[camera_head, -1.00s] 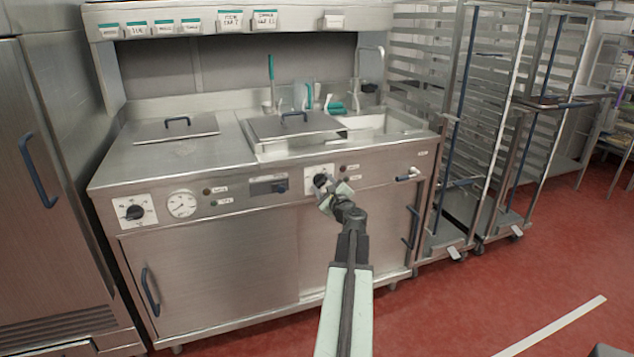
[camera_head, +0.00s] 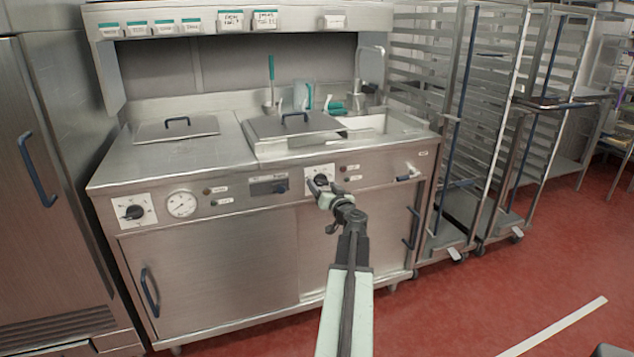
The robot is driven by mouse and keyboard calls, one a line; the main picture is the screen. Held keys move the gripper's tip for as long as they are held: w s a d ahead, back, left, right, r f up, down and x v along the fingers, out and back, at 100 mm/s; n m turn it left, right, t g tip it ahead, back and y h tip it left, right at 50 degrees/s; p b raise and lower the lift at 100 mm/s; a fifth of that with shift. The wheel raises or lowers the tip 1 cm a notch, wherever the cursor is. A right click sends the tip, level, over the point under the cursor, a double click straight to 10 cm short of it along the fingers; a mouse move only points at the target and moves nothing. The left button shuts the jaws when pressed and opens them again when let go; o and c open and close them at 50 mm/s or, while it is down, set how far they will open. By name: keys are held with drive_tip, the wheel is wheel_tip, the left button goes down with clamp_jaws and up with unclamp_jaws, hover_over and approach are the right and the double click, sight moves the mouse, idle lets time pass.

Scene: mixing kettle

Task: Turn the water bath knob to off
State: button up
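A dark rotary knob (camera_head: 320,180) on a white square dial plate sits right of centre on the steel unit's front panel. A second dark knob (camera_head: 134,211) on a larger white plate is at the panel's left end. The labels are too small to read, so I cannot tell which is the water bath's. My gripper (camera_head: 322,187) is at the right-hand knob, its pale fingers at the lower part of the dial and partly covering it. I cannot tell whether the fingers touch or grip the knob. The setting of this knob is unclear.
A round gauge (camera_head: 182,204) and a small dark control (camera_head: 268,187) sit between the knobs. A lidded basin (camera_head: 294,124) and a sink (camera_head: 376,137) are above. Rack trolleys (camera_head: 487,120) stand to the right. The red floor (camera_head: 500,300) in front is clear.

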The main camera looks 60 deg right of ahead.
drive_tip(key=shift+s, duration=0.1)
drive_tip(key=v, duration=0.7)
idle(0.5)
